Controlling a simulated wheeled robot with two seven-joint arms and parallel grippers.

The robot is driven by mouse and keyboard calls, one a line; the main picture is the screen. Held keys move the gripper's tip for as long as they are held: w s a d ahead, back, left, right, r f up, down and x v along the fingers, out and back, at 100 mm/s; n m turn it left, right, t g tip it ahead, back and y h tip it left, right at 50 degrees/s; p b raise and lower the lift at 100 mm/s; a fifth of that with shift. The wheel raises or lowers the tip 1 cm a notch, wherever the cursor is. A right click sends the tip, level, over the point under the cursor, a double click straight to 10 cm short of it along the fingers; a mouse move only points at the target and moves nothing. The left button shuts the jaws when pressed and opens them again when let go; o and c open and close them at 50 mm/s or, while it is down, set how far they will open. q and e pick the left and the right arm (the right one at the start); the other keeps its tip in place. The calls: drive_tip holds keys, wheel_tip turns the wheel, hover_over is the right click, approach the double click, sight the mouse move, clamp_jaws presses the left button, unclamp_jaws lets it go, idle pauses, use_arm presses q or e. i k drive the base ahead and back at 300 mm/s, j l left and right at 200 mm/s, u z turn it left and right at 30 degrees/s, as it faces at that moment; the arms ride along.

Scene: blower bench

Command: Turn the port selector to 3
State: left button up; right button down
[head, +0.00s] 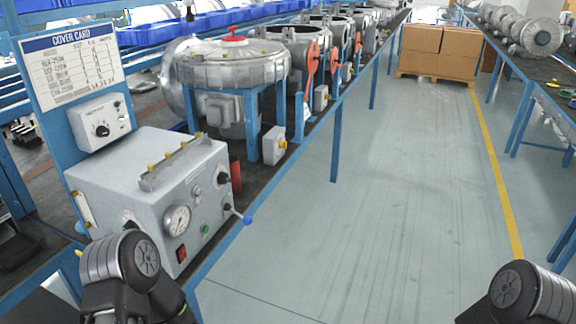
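A grey steel test box (130,177) stands on the bench at the left. Its front carries a round gauge (177,221), a red switch (181,254), a green button (205,229), a dark knob (222,178) and a lever with a blue ball end (247,219). A small white box (92,122) behind it has a black knob (102,130). Which control is the port selector, and its setting, I cannot tell; the markings are too small. My arms show only as dark links at the bottom left and bottom right; neither gripper's fingers are visible.
A cover card board (75,67) stands on a blue post. A blower housing with a red top handle (233,38) stands behind the test box, with more housings beyond. The aisle floor (350,225) is clear. Cartons (440,50) sit on a pallet at the far end.

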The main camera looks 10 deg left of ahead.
sight(222, 178)
drive_tip(key=i+l, duration=0.15)
drive_tip(key=l, duration=0.25)
drive_tip(key=i+l, duration=0.2)
drive_tip(key=l, duration=0.2)
drive_tip(key=i+l, duration=0.15)
drive_tip(key=l, duration=0.2)
